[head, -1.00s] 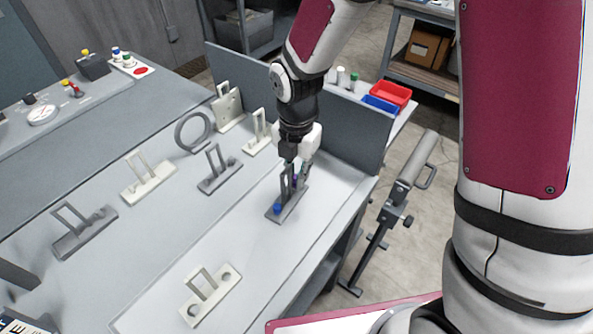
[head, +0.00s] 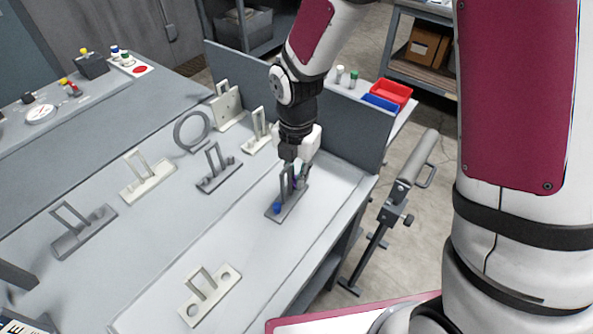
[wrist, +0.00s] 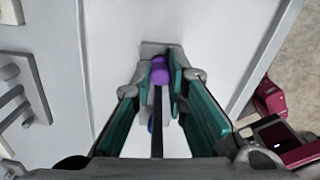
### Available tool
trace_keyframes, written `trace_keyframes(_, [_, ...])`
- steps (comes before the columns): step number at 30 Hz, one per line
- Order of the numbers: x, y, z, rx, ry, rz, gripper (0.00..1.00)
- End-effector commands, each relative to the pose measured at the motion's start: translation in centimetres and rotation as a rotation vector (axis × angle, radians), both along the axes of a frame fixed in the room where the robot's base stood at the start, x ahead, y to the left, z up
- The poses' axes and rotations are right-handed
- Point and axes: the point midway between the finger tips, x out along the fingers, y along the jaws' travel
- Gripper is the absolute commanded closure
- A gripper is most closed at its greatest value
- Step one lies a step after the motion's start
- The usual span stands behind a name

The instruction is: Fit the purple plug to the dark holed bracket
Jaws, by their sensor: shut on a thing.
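The dark holed bracket (head: 272,216) lies on the pale front strip of the bench, its upright loop (head: 285,180) standing at its middle. A blue plug (head: 277,208) sits at its near end. My gripper (head: 300,181) points down over the far end, beside the loop. In the wrist view my gripper (wrist: 166,73) is shut on the purple plug (wrist: 159,70), over the bracket's end plate (wrist: 152,48). The plug and fingers hide the hole there, so I cannot tell whether the plug is in it.
A cream bracket with open holes (head: 209,296) lies nearer on the same strip. Several grey and cream brackets and a ring (head: 192,131) stand behind to the left. A grey panel (head: 345,130) rises close behind my gripper. The strip between the two brackets is clear.

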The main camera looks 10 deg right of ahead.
Motion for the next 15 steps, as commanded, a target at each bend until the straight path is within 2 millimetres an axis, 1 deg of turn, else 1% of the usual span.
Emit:
trace_keyframes(9, [-0.01,0.02,-0.20,0.001,-0.001,0.000,0.96])
trace_keyframes(10, [-0.01,0.02,-0.20,0.001,-0.001,0.000,0.84])
trace_keyframes(11, [-0.01,0.02,-0.20,0.001,-0.001,0.000,0.77])
trace_keyframes(12, [-0.01,0.02,-0.20,0.001,-0.001,0.000,0.68])
trace_keyframes(13, [-0.01,0.02,-0.20,0.001,-0.001,0.000,0.63])
trace_keyframes(15, [0.00,0.01,-0.20,0.001,-0.001,0.000,0.63])
